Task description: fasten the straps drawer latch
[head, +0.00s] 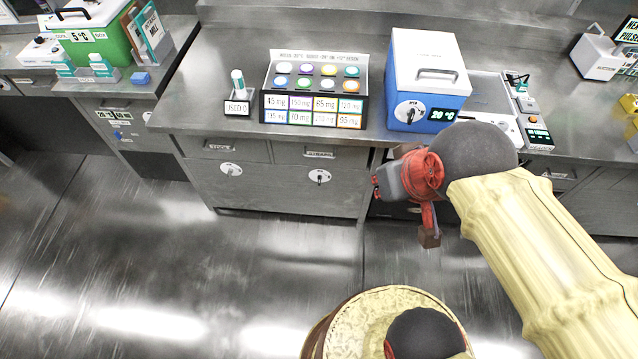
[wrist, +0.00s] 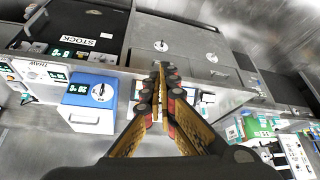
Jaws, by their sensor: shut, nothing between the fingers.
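The straps drawer (head: 290,152) is at the right of the middle cabinet, under the counter, and looks shut. Its small label is hard to read. A round white latch plate with a dark knob (head: 320,177) sits just below it on the cabinet front. What looks like the same latch (wrist: 161,46) shows beyond my fingertips in the wrist view. My gripper (wrist: 160,78) is shut and empty, apart from the latch. In the head view my gripper is right of the latch, in front of the dark opening. I cannot tell the knob's exact turn.
A second similar latch (head: 231,170) is to the left. A blue box with a white lid (head: 428,75) and a bottle rack (head: 315,85) stand on the counter. The floor (head: 190,270) in front is clear.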

